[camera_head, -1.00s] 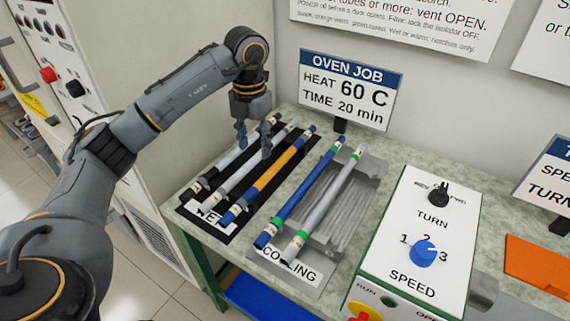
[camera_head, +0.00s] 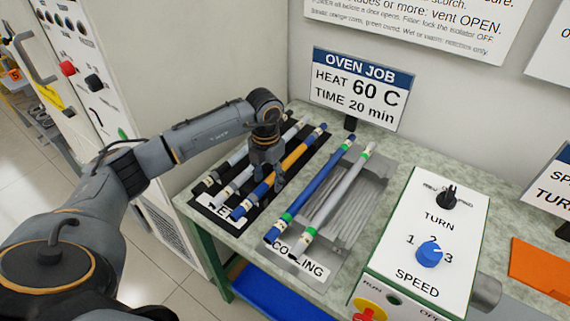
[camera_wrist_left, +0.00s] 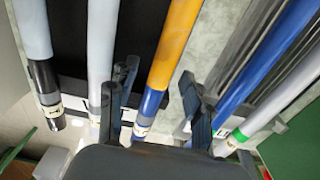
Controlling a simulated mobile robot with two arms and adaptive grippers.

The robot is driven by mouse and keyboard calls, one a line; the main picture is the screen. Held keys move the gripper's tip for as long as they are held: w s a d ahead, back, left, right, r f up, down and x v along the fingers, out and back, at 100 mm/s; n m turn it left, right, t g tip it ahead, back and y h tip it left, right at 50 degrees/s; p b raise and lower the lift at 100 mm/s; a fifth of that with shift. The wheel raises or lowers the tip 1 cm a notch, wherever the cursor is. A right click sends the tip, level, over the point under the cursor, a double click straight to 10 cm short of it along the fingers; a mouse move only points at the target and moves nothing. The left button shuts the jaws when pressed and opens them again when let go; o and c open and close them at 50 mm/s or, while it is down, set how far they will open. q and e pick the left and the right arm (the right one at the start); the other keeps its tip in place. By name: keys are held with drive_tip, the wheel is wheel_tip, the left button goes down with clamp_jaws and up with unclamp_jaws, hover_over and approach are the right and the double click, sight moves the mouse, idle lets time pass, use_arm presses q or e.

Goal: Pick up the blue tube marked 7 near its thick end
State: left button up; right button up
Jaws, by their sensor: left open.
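A long blue tube (camera_head: 318,190) with green bands near its ends lies in the cooling rack; it also shows in the wrist view (camera_wrist_left: 252,72), right of my right-hand finger. A blue tube with an orange middle (camera_head: 292,163) lies in the black rack and also shows in the wrist view (camera_wrist_left: 172,45). I cannot read a 7 on either. My left gripper (camera_head: 266,182) is open, pointing down over the black rack. In the wrist view its fingers (camera_wrist_left: 160,75) stand on either side of the orange and blue tube, apart from it. My right gripper is out of view.
A grey tube (camera_head: 340,200) with green bands lies beside the blue one in the cooling rack (camera_head: 365,220). Two pale tubes lie left in the black rack (camera_head: 203,205). A control box (camera_head: 425,240) stands right, the oven sign (camera_head: 360,88) behind.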

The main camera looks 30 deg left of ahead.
use_arm(q)
drive_tip(key=shift+c, duration=0.2)
clamp_jaws()
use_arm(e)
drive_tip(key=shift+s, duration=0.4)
use_arm(q)
drive_tip(key=shift+r, duration=0.1)
